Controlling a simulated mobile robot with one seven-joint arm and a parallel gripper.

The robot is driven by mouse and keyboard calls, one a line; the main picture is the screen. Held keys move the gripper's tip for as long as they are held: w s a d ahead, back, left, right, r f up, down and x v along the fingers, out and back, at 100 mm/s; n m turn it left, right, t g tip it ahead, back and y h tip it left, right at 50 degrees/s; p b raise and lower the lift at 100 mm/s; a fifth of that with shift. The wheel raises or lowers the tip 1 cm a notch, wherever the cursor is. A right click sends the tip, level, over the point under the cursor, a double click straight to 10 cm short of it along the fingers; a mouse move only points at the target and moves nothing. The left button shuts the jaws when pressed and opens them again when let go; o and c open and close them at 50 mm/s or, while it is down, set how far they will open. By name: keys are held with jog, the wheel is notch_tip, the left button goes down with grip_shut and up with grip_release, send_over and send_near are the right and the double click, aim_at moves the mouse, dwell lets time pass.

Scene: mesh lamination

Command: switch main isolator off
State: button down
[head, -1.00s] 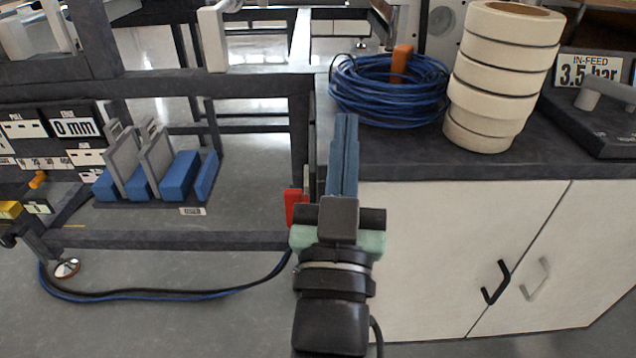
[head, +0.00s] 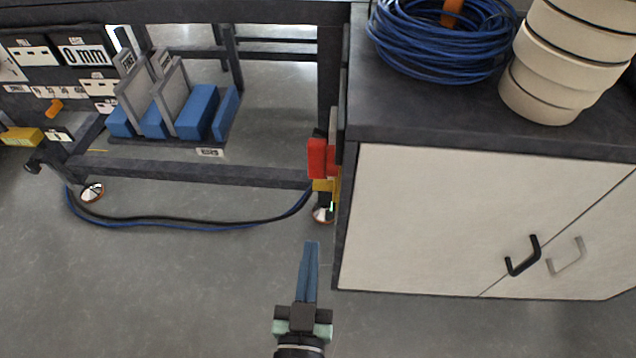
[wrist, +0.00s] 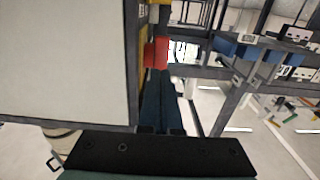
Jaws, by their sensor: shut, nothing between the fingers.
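The main isolator appears to be the red block (head: 317,158) with a yellow part (head: 325,185) below it, on the machine frame's right leg beside the cabinet. Its switch position cannot be made out. It also shows as a red block in the wrist view (wrist: 156,52), just beyond my fingers. My gripper (head: 311,245) is shut and empty, with its blue fingers together. In the head view it is below the red block, in front of the cabinet's left edge, apart from it. The wrist view also shows the fingers (wrist: 160,85) pointing towards the block area.
A white cabinet (head: 430,220) with a dark top stands close at the right of the isolator. A blue cable coil (head: 440,45) and stacked cream rolls (head: 560,70) sit on it. The floor in front is clear.

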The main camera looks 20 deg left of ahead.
aim_at(319, 175)
jog(key=b+x, duration=0.3)
jog(key=x, duration=1.1)
jog(key=shift+b, duration=0.3)
jog(key=shift+f+b, duration=0.2)
jog(key=shift+b, duration=0.2)
jog(key=shift+w+f+b, duration=0.1)
jog(key=shift+b, duration=1.1)
